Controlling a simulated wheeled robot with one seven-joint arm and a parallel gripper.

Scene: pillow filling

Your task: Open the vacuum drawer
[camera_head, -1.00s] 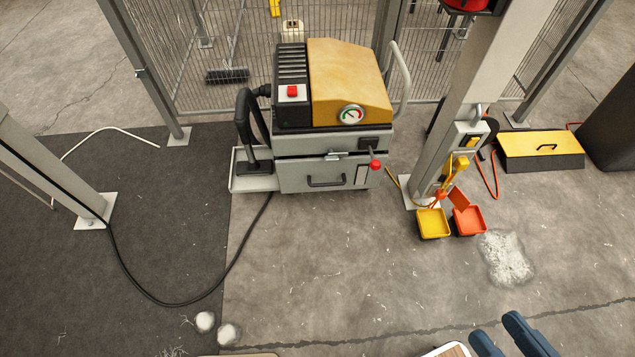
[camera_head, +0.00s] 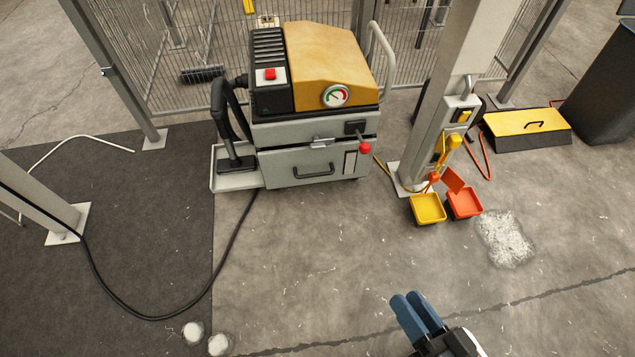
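The vacuum (camera_head: 318,104) stands on the floor at the upper middle, with a yellow-tan top, a round gauge and a red button. Its grey drawer (camera_head: 330,180) is at the bottom front, with a dark handle (camera_head: 315,170). The drawer front looks flush with the body. A latch (camera_head: 321,142) sits above it and a lever with a red knob (camera_head: 365,148) is at the right. My gripper (camera_head: 412,303) has blue fingers side by side at the bottom, well short of the vacuum and apart from it. I cannot tell whether the fingers touch. Nothing shows between them.
A grey post (camera_head: 440,110) stands right of the vacuum, with a yellow scoop (camera_head: 428,208) and an orange scoop (camera_head: 464,203) at its foot. White fluff (camera_head: 505,240) lies further right. A black cable (camera_head: 205,280) crosses the floor at left. The floor before the drawer is mostly clear.

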